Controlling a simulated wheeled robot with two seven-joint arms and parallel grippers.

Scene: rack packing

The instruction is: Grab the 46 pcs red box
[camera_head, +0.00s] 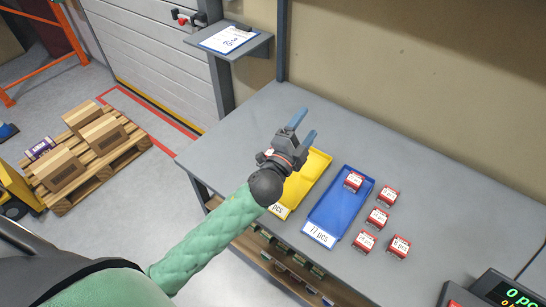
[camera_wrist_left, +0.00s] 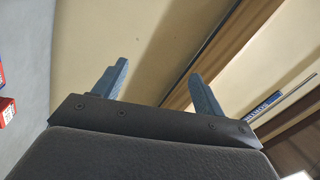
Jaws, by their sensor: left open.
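Several small red boxes with white labels are on the grey table. One red box (camera_head: 353,181) lies in the blue tray (camera_head: 326,212). The others, such as the upper one (camera_head: 387,196), the middle one (camera_head: 377,217) and the lower ones (camera_head: 365,241) and (camera_head: 398,247), stand right of that tray. Their printed counts are too small to read. My left gripper (camera_head: 303,128) is open and empty above the table, up and left of the boxes. In the left wrist view its fingers (camera_wrist_left: 158,90) are apart, with part of a red box (camera_wrist_left: 6,112) at the left edge. My right gripper is not in view.
A scale display (camera_head: 508,292) is at the lower right. A clipboard shelf (camera_head: 248,46) stands behind. The table's back right is clear.

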